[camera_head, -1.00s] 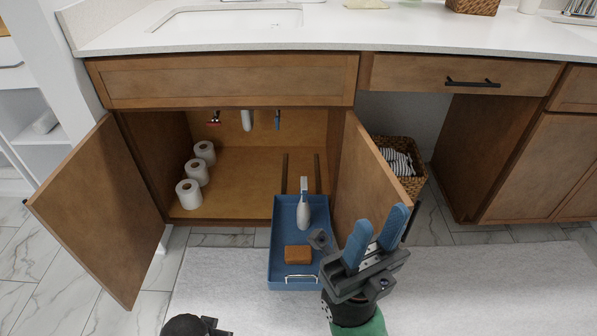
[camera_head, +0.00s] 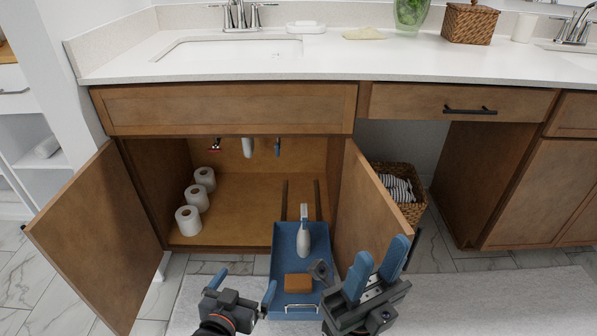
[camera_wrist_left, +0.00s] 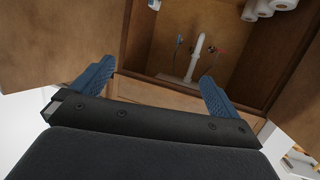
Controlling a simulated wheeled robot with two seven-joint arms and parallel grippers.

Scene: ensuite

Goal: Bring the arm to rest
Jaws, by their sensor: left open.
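My left gripper (camera_head: 243,287) is open and empty in front of the cabinet, just left of the pulled-out blue tray (camera_head: 262,262). In the left wrist view its two blue fingers (camera_wrist_left: 157,75) are spread wide, with only the cabinet interior beyond them. My right gripper (camera_head: 378,262) is to the right of the tray, in front of the open right door. Its two blue fingers point up and stand apart with nothing between them.
The open left door (camera_head: 98,235) and right door (camera_head: 362,205) flank the cabinet. The tray holds a white bottle (camera_head: 303,240) and a brown block (camera_head: 298,283). Several toilet rolls (camera_head: 188,220) stand inside. A wicker basket (camera_head: 411,208) is right of the right door.

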